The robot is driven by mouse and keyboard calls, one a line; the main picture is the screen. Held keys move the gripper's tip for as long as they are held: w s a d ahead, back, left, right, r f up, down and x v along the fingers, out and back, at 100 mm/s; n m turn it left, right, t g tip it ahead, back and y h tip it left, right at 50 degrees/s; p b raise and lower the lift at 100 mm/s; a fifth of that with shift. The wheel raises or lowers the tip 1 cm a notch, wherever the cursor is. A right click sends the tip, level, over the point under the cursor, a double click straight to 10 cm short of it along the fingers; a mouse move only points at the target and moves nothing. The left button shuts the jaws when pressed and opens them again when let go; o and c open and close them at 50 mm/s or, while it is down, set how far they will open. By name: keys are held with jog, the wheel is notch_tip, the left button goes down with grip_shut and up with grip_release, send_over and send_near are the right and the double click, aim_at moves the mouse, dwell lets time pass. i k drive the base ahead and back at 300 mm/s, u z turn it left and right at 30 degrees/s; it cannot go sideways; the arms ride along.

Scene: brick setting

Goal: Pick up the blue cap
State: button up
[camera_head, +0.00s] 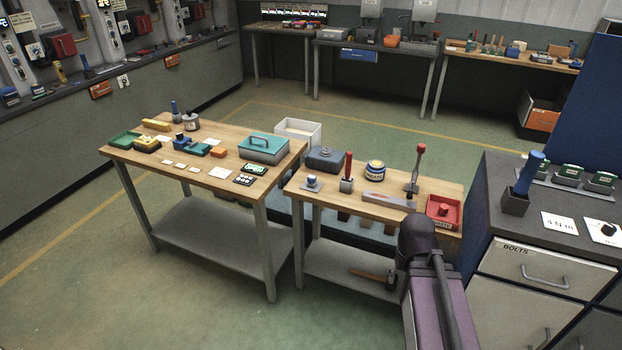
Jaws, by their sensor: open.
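A small blue cap-like piece (311,180) sits on a pale square base at the left end of the nearer right workbench. Another small blue piece (180,140) stands among green parts on the left workbench. I cannot tell for certain which of these is the blue cap. My purple and dark arm rises at the lower right, in front of the right end of the nearer bench. My gripper does not show, so its place relative to the blue pieces cannot be seen.
The left workbench (215,194) holds a teal-lidded box (263,148) and several small parts. The right workbench (335,200) holds upright handles, a round tin (375,170) and a red tray (443,208). A grey cabinet (540,270) stands right. Floor is free at the left front.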

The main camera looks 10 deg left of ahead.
aim_at(311, 178)
jog(key=u, duration=0.15)
jog(key=i, duration=1.05)
